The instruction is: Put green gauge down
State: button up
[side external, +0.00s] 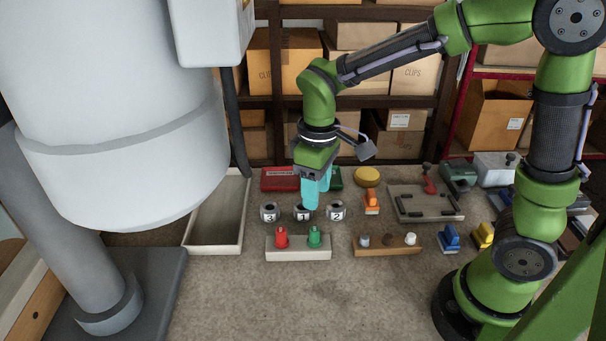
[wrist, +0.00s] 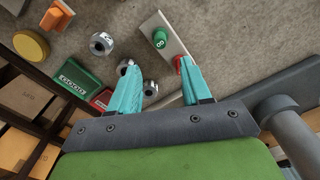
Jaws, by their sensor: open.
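The green gauge (side external: 314,237) stands upright in the pale block (side external: 298,254), right of the red gauge (side external: 281,238). In the wrist view the green gauge (wrist: 160,38) is ahead of the fingertips, with the red gauge (wrist: 179,64) partly behind one finger. My gripper (side external: 311,206) has turquoise fingers pointing down near the middle numbered metal ring (side external: 303,214), behind the pale block. In the wrist view my gripper (wrist: 157,64) is open, with nothing held between its fingers. How high the fingertips are above the table is hard to tell.
Numbered rings (side external: 336,211) and (side external: 269,213) flank the middle one. Behind are red (side external: 278,180) and green (side external: 335,179) bins. A wooden rack (side external: 388,249) with pegs stands right, an empty tray (side external: 238,215) left. The front table is clear.

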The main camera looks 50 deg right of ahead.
jog(key=s+d+r+m+t+y, duration=0.2)
jog(key=s+d+r+m+t, duration=0.2)
jog(key=s+r+m+t, duration=0.3)
notch_tip(320, 180, up, 2)
jog(key=s, duration=0.3)
jog(key=shift+d+m, duration=0.3)
jog(key=shift+d, duration=0.1)
